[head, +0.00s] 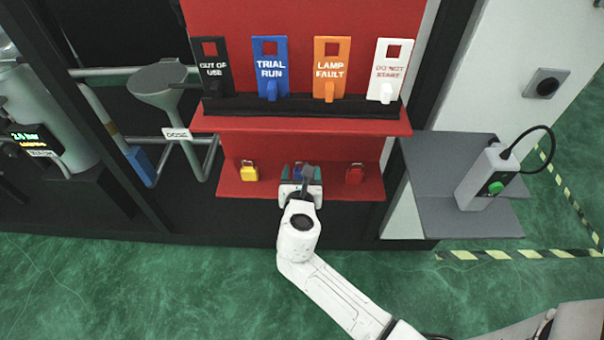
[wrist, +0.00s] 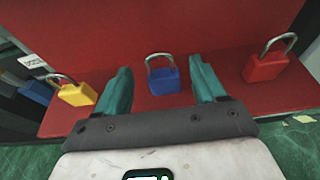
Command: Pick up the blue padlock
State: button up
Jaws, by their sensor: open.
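The blue padlock (wrist: 164,82) stands upright on the lower red shelf, its metal shackle on top, in the wrist view. My gripper (wrist: 162,80) is open, with one teal finger to the left of the padlock and one to the right. Visible gaps separate both fingers from it. In the head view my gripper (head: 301,172) is at the lower shelf, and the blue padlock (head: 299,170) is mostly hidden behind it.
A yellow padlock (head: 249,172) stands to the left and a red padlock (head: 355,174) to the right on the lower shelf (head: 222,190). Above, the upper shelf (head: 300,122) holds several coloured tags. A grey side shelf (head: 460,217) with a green-button box (head: 485,180) is at right.

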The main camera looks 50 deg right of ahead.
jog(key=x, duration=0.4)
jog(key=shift+w+f, duration=0.1)
jog(key=shift+f, duration=0.05)
jog(key=c, duration=1.1)
